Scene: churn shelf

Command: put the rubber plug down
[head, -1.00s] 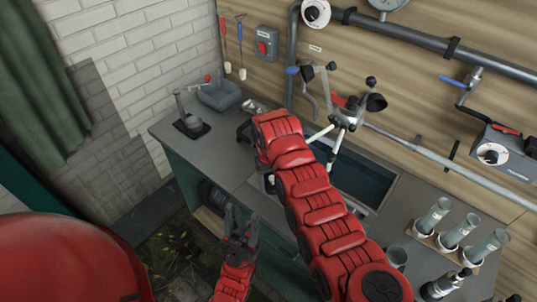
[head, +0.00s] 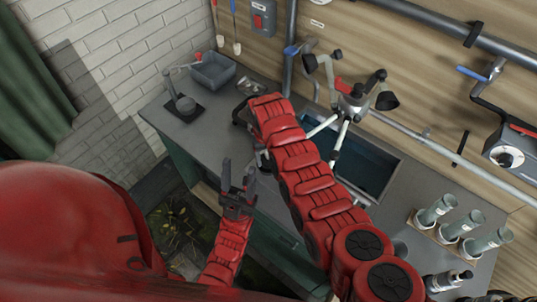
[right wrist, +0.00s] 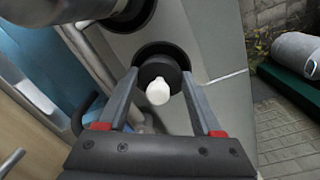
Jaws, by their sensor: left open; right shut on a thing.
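The rubber plug, a dark round piece with a white knob (right wrist: 158,92), sits between the fingertips of my right gripper (right wrist: 163,105) in the right wrist view. The gripper is shut on it. Behind the plug is a dark round shape (right wrist: 160,48) on a grey surface; I cannot tell whether they touch. In the head view my right arm covers the plug and most of the right gripper. My left gripper (head: 238,170) is open and empty, fingers pointing up, in front of the counter's (head: 222,150) edge.
A sink (head: 368,165) is set in the counter, with a metal device with several arms (head: 350,103) above it. A grey basin (head: 213,71) and a small stand (head: 186,105) are at the far left. Glass cylinders (head: 448,229) stand in a rack at right. Counter between stand and sink is partly clear.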

